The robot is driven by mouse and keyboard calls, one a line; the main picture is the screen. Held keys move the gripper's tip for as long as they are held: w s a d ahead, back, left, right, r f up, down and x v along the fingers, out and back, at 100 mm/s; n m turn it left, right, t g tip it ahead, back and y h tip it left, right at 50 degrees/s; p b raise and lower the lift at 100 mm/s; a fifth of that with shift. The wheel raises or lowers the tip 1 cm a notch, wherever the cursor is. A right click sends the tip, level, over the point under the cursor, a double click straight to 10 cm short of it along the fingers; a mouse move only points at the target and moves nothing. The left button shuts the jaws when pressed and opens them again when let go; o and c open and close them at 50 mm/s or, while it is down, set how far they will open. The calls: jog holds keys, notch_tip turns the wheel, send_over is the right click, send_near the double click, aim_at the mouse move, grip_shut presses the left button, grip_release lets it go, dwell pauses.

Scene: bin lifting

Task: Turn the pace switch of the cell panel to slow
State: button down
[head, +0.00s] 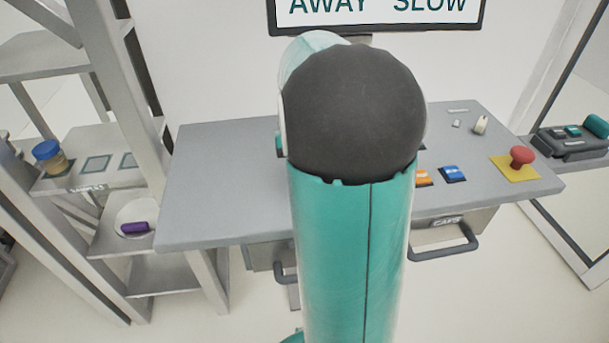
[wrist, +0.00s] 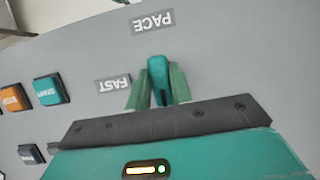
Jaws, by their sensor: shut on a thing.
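The pace switch (wrist: 157,70) is a teal knob on the grey cell panel (wrist: 230,60), in the wrist view. My gripper (wrist: 158,86) has its two green fingers on either side of the knob and is shut on it. The knob's visible end points toward the PACE label (wrist: 153,21), which reads upside down. The FAST label (wrist: 113,85) lies to the left of the knob. No SLOW label shows on the panel. In the head view my arm covers the switch, and the panel (head: 220,190) shows on both sides of it.
A sign (head: 380,15) above the panel reads AWAY SLOW. A shelf at left holds a blue-lidded jar (head: 48,156) and a purple object (head: 134,228).

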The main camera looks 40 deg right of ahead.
dwell(0.3)
jog(key=c, duration=1.2)
grip_release()
jog(key=shift+c, duration=0.2)
notch_tip(320, 180, up, 3)
jog(key=s+a+r, duration=0.8)
jog(key=s+r, duration=0.2)
jog(key=s, duration=0.1)
jog(key=shift+s, duration=0.3)
